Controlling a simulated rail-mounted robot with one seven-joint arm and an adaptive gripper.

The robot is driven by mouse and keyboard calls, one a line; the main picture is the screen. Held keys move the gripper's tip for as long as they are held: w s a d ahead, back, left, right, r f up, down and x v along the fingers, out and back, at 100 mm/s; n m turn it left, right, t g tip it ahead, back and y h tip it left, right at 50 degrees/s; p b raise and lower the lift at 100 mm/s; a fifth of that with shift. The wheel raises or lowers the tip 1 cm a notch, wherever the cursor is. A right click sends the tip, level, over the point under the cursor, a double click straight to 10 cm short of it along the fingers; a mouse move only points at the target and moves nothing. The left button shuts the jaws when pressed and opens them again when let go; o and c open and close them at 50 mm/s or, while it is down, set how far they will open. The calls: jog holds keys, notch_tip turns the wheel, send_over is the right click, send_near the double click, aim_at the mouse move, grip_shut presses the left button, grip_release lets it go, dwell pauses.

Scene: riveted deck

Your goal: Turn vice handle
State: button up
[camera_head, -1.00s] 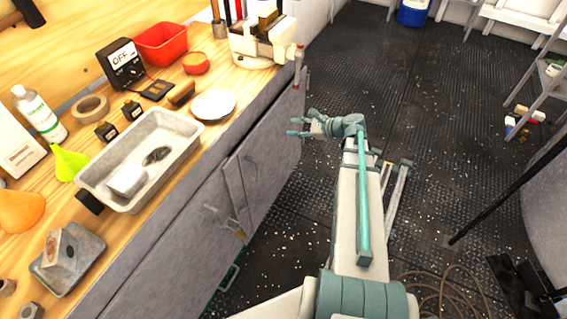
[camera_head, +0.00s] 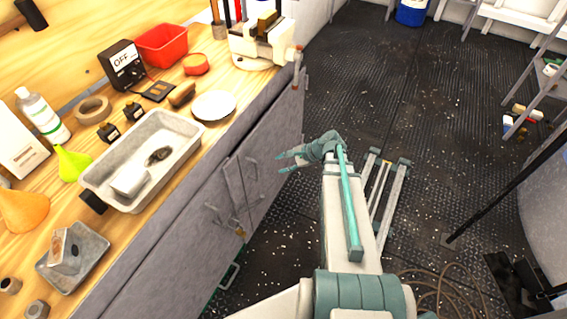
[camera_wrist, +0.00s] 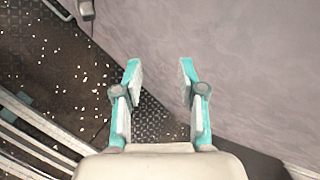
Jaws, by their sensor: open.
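The vice (camera_head: 262,42) is a cream-coloured body with dark jaws at the far end of the wooden bench. Its handle (camera_head: 296,68) hangs upright at the bench's front edge, on the vice's right side. My gripper (camera_head: 284,163) is open and empty, beside the grey cabinet front, below and nearer than the vice handle and well apart from it. In the wrist view my gripper (camera_wrist: 159,75) shows two spread teal fingers with nothing between them. The vice and its handle do not clearly show in the wrist view.
The grey cabinet front (camera_head: 262,165) stands close to my gripper; its surface also fills the right of the wrist view (camera_wrist: 250,70). A metal tray (camera_head: 190,140), white plate (camera_head: 214,105) and red bin (camera_head: 163,43) stand on the bench. The dark floor (camera_head: 400,90) right of the bench is mostly clear.

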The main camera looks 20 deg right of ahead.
jog(key=shift+f, duration=0.1)
jog(key=shift+c, duration=1.2)
jog(key=shift+d, duration=0.4)
jog(key=shift+c, duration=1.3)
jog(key=shift+m+t+h, duration=0.3)
jog(key=shift+m+t, duration=0.1)
jog(key=shift+t, duration=0.2)
jog(key=d, duration=0.2)
jog(key=w+d+b, duration=0.1)
jog(key=d, duration=0.1)
jog(key=w+d+r+b, duration=0.1)
jog(key=d, duration=0.1)
jog(key=shift+w+d, duration=0.15)
jog(key=shift+d, duration=0.15)
grip_shut()
jog(key=w+d+r+n+t+y+b, duration=0.1)
jog(key=w+d+r+t+b, duration=0.2)
jog(key=d+r, duration=0.55)
jog(key=w+d+r+n+t+y, duration=0.1)
jog(key=w+d+r+n+t, duration=0.15)
jog(key=w+d+r, duration=0.55)
notch_tip(320, 180, up, 4)
jog(key=s+d+n+t+y, duration=0.1)
jog(key=s+d+n+y, duration=0.1)
jog(key=d+y, duration=0.1)
jog(key=w+a+r+n, duration=0.1)
jog(key=w+a, duration=0.4)
jog(key=a, duration=0.6)
jog(key=shift+p, duration=0.35)
